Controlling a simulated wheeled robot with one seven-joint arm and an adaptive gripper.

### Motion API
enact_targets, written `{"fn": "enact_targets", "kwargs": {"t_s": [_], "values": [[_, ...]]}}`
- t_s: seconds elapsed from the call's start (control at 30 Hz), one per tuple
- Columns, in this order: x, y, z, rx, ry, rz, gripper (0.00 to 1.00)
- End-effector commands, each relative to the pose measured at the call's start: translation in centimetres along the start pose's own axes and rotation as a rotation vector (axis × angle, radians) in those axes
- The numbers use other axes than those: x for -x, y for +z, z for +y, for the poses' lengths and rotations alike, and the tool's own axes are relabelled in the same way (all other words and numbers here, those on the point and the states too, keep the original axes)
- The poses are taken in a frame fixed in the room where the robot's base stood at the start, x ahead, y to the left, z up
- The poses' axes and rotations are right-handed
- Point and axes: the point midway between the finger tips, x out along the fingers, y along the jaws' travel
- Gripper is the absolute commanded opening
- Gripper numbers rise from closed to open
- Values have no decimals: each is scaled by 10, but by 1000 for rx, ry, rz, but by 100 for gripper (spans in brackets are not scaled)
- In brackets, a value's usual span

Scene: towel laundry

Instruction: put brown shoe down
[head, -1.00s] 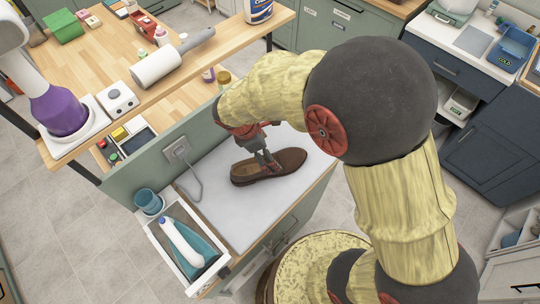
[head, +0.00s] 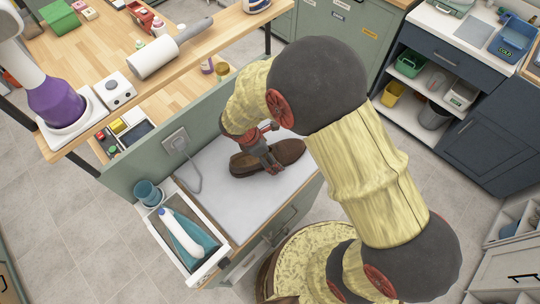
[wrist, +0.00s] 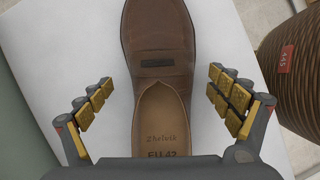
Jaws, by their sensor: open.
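The brown shoe (head: 285,153) lies sole down on the white top of the small cabinet (head: 215,205). In the wrist view the shoe (wrist: 158,38) points away from me, with its tan insole and printed lettering in view. My gripper (head: 264,160) is just above the shoe's opening in the head view. In the wrist view my gripper (wrist: 163,98) is open, with one padded finger on each side of the shoe. Gaps show between both fingers and the shoe's sides. The heel end is hidden behind the gripper body.
A green panel with a socket (head: 175,140) rises behind the top. White surface around the shoe is clear.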

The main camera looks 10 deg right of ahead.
Motion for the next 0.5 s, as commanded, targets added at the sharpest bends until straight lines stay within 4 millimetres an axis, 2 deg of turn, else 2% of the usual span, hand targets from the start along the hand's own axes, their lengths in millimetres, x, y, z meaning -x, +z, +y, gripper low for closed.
{"fn": "enact_targets", "kwargs": {"t_s": [0.13,0.5], "values": [[1,0,0,0,0,0,91],[1,0,0,0,0,0,70]]}}
